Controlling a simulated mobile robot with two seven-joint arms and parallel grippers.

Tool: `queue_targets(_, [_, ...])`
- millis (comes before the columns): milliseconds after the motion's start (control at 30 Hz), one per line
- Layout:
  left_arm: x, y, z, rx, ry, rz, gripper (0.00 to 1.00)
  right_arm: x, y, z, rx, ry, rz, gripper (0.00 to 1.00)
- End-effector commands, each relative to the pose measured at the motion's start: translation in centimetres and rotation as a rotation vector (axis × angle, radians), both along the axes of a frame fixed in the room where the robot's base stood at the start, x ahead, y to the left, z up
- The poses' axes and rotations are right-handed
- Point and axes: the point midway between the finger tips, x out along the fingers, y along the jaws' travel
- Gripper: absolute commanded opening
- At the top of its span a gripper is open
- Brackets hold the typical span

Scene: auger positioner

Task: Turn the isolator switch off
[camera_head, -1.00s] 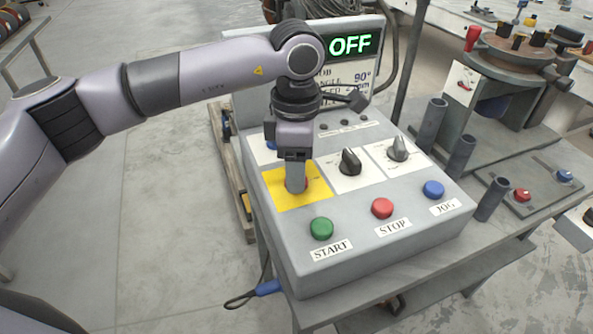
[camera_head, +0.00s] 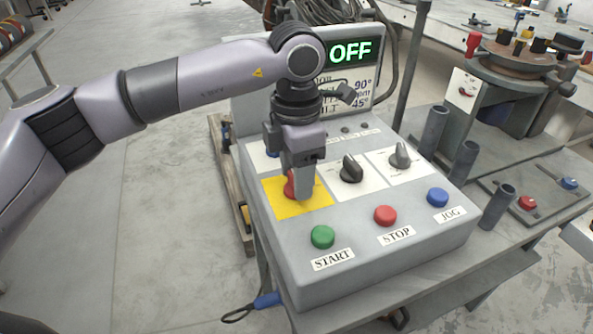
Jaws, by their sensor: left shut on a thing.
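The isolator switch (camera_head: 290,184) is a red knob on a yellow plate (camera_head: 285,209) at the left of the grey control box (camera_head: 370,245). My left gripper (camera_head: 303,196) comes down from above and is shut on the red knob. Its finger covers the knob's right part, so the knob's exact angle is hard to tell. The display (camera_head: 352,51) behind the box reads OFF in green letters. My right gripper is not in view.
Two dark selector knobs (camera_head: 351,168) (camera_head: 400,156) stand right of the yellow plate. Green START (camera_head: 322,237), red STOP (camera_head: 385,215) and blue JOG (camera_head: 437,197) buttons line the front. Upright grey tubes (camera_head: 464,161) and a round positioner table (camera_head: 520,50) stand to the right.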

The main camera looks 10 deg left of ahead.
Motion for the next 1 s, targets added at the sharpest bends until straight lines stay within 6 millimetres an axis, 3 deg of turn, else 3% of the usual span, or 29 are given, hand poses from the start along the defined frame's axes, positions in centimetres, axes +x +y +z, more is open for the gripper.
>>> queue_targets(233, [0.1, 0.1, 0.2, 0.000, -0.002, 0.006, 0.21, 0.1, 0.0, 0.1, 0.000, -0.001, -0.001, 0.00])
queue_targets(267, [0.1, 0.1, 0.2, 0.000, -0.002, 0.006, 0.61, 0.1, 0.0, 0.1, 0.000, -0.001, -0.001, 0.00])
queue_targets(300, [0.1, 0.1, 0.2, 0.000, -0.003, 0.006, 0.74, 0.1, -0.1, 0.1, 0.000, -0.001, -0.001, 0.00])
queue_targets(333, [0.1, 0.1, 0.2, 0.000, -0.003, 0.005, 0.77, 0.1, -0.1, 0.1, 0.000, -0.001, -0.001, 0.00])
queue_targets(667, [0.1, 0.0, 0.4, -0.001, -0.002, 0.002, 0.77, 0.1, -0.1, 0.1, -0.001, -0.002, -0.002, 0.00])
queue_targets(1000, [0.1, 0.0, 5.6, -0.002, -0.005, 0.004, 0.77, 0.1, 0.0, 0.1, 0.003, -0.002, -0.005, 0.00])
